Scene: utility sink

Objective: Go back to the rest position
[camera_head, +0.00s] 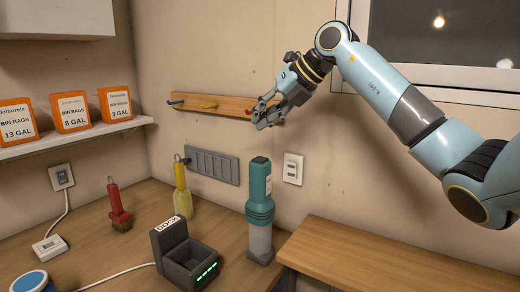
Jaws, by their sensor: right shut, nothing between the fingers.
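My right arm comes in from the right, raised high, with a bend near the window. My right gripper (265,115) is shut and empty. In the picture it lies in front of the right part of the wooden hook rail (222,105), above the teal and grey bottle-shaped device (259,200). I cannot tell how far the gripper is from the rail. My left gripper is not in view.
A dark dock (178,250) with green lights, a red-handled brush (118,205) and a yellow-handled tool (183,190) stand on the wooden counter. Orange bin-bag boxes (70,112) line a shelf at left. A lower wooden surface (370,262) at right is clear.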

